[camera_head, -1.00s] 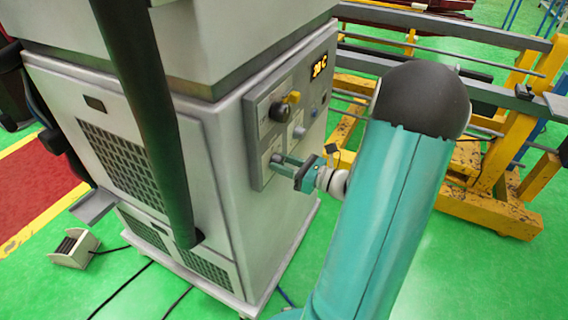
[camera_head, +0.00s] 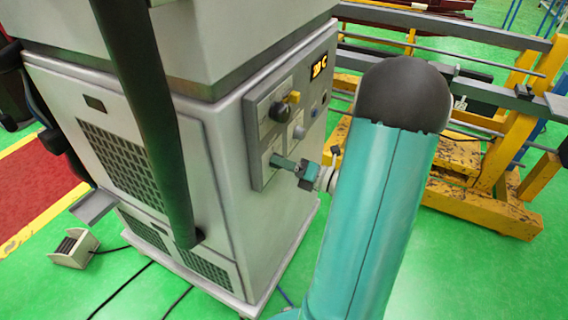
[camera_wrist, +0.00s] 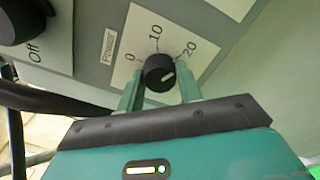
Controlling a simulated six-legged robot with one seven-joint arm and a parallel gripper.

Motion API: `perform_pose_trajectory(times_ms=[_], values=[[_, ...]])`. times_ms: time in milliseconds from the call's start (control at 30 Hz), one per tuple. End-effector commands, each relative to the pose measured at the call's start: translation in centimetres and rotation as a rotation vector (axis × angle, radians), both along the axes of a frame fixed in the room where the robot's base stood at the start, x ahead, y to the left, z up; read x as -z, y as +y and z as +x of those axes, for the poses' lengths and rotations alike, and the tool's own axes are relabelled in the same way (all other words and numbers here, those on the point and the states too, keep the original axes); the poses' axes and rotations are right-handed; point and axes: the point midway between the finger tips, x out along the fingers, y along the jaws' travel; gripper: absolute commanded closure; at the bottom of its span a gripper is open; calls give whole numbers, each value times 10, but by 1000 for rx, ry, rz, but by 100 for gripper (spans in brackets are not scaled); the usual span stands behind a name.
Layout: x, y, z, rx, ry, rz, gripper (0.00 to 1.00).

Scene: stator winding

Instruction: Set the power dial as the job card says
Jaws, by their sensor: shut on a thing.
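The power dial (camera_wrist: 157,73) is a round black knob with a white mark on its face, on a white plate (camera_wrist: 122,72) labelled Power, 0, 10 and 20. The mark slants up to the right, roughly toward the 20 side; its exact reading is unclear. My gripper (camera_wrist: 160,90) is shut on the dial, with one finger on each side of it. In the head view my gripper (camera_head: 281,163) reaches the lower part of the cabinet's control panel (camera_head: 256,130), and the dial is hidden there. I cannot make out a job card.
A second black knob (camera_wrist: 18,20) marked Off is at the upper left of the wrist view. A yellow frame (camera_head: 480,205) stands right of the grey cabinet (camera_head: 225,140).

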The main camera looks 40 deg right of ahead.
Motion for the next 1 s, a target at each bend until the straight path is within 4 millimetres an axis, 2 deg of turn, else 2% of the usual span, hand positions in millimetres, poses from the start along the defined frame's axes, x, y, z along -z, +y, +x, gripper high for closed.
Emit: perform_pose_trajectory(times_ms=[600, 633, 733, 1000], values=[[1, -1, -1, 2, 19, 50, 87], [1, -1, -1, 2, 18, 49, 63], [0, -1, -1, 2, 18, 49, 43], [0, 0, -1, 1, 17, 48, 43]])
